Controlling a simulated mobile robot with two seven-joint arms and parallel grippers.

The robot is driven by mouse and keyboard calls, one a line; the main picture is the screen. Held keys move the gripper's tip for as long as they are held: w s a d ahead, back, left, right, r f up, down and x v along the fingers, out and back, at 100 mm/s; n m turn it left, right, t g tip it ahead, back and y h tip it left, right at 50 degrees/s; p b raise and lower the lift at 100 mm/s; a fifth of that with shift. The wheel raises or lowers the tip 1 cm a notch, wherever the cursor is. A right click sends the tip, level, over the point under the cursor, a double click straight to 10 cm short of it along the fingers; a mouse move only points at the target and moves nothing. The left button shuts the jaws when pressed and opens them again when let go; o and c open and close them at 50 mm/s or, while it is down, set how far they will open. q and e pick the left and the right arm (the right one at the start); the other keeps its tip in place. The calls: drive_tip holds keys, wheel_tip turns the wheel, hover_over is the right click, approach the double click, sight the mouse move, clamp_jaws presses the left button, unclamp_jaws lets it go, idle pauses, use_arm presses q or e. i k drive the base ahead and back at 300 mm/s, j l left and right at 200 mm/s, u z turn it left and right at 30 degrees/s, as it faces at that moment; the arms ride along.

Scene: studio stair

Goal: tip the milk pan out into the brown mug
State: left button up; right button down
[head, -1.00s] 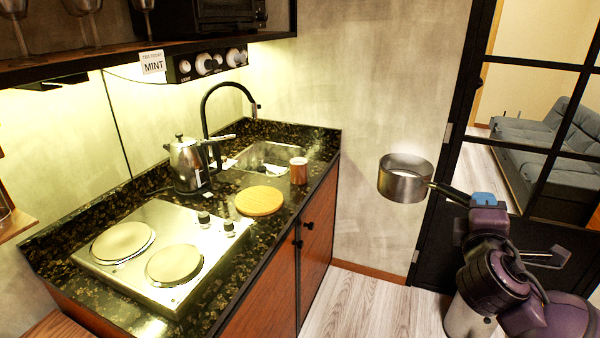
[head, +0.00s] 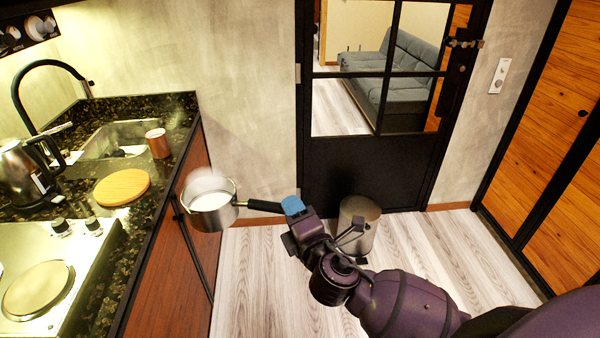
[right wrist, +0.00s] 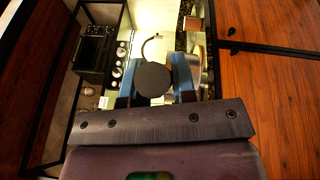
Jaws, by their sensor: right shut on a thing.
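The milk pan (head: 211,218) is a steel pan with a dark handle and white milk showing inside. It is held in the air beside the front edge of the counter and looks roughly level. My right gripper (head: 293,207) has blue fingertips and is shut on the pan's handle. In the right wrist view the gripper (right wrist: 155,84) closes around the dark round handle end (right wrist: 153,79). The brown mug (head: 158,144) stands upright on the counter by the sink, behind and left of the pan. My left gripper is not in view.
A round wooden board (head: 122,187) lies between the mug and the hob (head: 75,243). A kettle (head: 22,172) stands by the sink (head: 115,139) and black tap. A bin (head: 357,222) stands on the floor near the glazed door.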

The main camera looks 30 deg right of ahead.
sight(156, 140)
drive_tip(key=k+u, duration=0.15)
drive_tip(key=k, duration=0.5)
drive_tip(key=u, duration=1.35)
drive_tip(key=i+l, duration=0.1)
drive_tip(key=l, duration=0.35)
drive_tip(key=i+l, duration=0.1)
drive_tip(key=l, duration=0.4)
drive_tip(key=i+l, duration=0.1)
drive_tip(key=l, duration=0.35)
drive_tip(key=i+l, duration=0.1)
drive_tip(key=l, duration=0.35)
